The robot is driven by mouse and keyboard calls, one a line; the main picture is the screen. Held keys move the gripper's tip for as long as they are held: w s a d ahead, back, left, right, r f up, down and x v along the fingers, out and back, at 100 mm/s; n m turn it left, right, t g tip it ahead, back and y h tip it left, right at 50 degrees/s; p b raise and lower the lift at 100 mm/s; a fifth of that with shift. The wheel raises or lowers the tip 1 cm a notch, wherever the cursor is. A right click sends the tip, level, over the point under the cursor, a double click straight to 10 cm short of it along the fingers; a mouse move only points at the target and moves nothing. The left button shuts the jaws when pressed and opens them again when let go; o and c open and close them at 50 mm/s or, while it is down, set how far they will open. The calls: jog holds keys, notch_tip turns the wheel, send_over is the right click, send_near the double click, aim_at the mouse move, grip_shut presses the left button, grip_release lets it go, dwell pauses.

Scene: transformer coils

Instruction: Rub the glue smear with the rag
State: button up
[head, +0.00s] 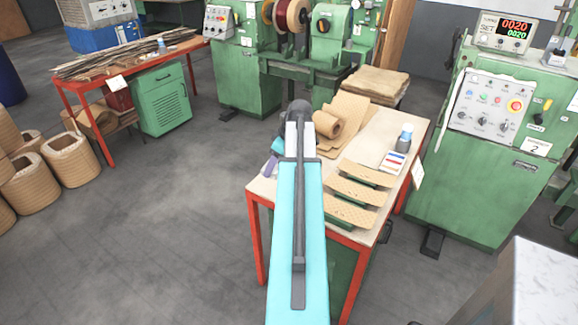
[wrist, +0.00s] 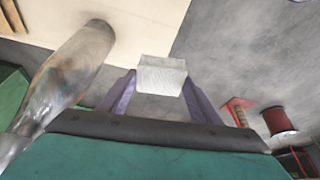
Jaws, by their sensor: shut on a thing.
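My gripper (wrist: 160,88) has its two purple fingers shut on a pale grey, folded block, which I take for the rag (wrist: 160,74). In the wrist view the rag shows against the grey floor, just beside the edge of the cream tabletop (wrist: 135,20). I cannot make out the glue smear in either view. I cannot tell whether the rag touches the table.
The table holds tan curved strips (head: 358,190), a paper roll (head: 330,122) and a blue-capped bottle (head: 404,140). In the wrist view a blurred grey-brown long object (wrist: 72,72) is close on the left. A green control cabinet (head: 480,180) stands at right.

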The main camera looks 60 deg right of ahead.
jog(key=w+a+r, duration=0.3)
jog(key=w+a, duration=0.6)
jog(key=a, duration=0.3)
jog(key=w+a+r, duration=0.3)
jog(key=w+a, duration=0.6)
jog(key=a, duration=0.3)
jog(key=w+a+r, duration=0.1)
jog(key=a+r, duration=0.1)
jog(key=a, duration=0.8)
jog(key=w+a+r+m, duration=0.1)
jog(key=w+a+r, duration=0.1)
jog(key=a, duration=0.8)
jog(key=w+a+r, duration=0.2)
jog(key=a+r, duration=0.1)
jog(key=a, duration=0.7)
jog(key=shift+w+a+m+h, duration=0.2)
jog(key=shift+w+m+h, duration=0.1)
jog(key=shift+m, duration=0.1)
jog(key=shift+s+f, duration=0.1)
jog(key=shift+s, duration=0.05)
